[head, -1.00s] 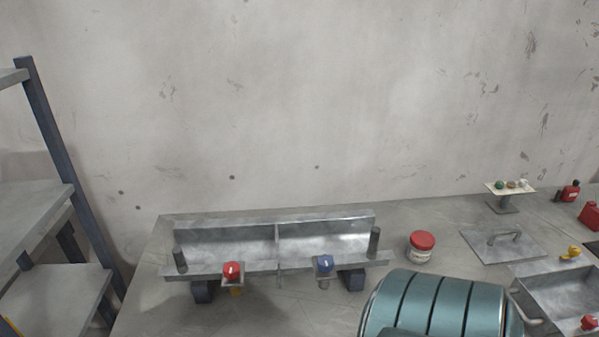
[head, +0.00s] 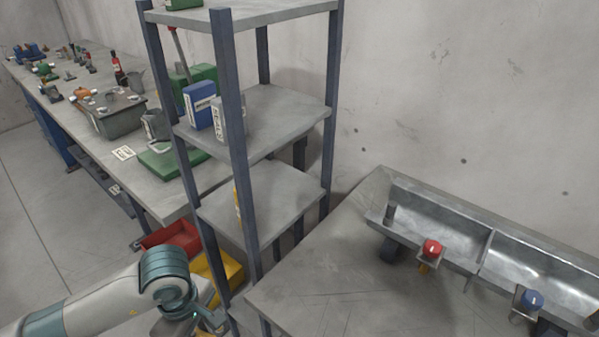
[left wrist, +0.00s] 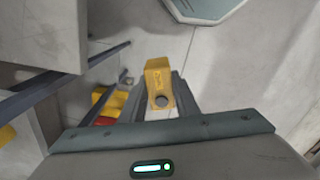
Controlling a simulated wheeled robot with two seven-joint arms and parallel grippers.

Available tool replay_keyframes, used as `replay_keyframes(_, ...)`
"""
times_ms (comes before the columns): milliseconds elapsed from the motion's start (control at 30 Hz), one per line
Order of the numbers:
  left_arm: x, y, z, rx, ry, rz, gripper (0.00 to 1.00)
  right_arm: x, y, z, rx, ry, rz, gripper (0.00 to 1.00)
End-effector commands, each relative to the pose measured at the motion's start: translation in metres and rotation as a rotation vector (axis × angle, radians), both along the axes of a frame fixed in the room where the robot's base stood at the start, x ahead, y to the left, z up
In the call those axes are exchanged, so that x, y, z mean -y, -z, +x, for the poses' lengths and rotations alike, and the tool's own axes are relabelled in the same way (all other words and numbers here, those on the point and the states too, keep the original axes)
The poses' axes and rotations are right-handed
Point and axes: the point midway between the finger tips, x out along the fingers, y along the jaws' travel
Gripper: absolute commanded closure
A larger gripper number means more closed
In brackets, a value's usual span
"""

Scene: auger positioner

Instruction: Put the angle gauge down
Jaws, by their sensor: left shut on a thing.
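My left gripper (head: 212,320) is at the bottom of the head view, left of the grey bench and in front of the shelf rack. In the left wrist view its two dark fingers are shut on a yellow block-like thing (left wrist: 158,76), which I take for the angle gauge. It has dark marks on its face and a round grey spot low down. The gripper holds it clear of any surface, with floor seen behind it. In the head view the gauge cannot be made out. My right gripper is out of view.
A grey shelf rack (head: 277,199) with blue posts stands at the centre. Red (head: 172,238) and yellow (head: 222,270) bins are low behind my left arm. The grey bench (head: 330,270) has bare room left of the metal trough (head: 445,222), with red and blue knobs.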

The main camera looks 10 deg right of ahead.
Motion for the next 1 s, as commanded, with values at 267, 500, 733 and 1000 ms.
replay_keyframes(267,0.035,-0.018,0.004,0.002,-0.430,-0.001,1.00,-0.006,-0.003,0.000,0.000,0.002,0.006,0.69)
replay_keyframes(500,0.064,-0.032,0.004,0.001,-0.807,-0.001,1.00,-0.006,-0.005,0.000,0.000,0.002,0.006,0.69)
replay_keyframes(733,0.090,-0.047,0.004,0.002,-1.169,-0.001,1.00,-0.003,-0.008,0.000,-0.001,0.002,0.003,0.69)
replay_keyframes(1000,0.119,-0.064,0.001,0.002,-1.597,-0.002,1.00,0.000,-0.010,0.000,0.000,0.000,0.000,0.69)
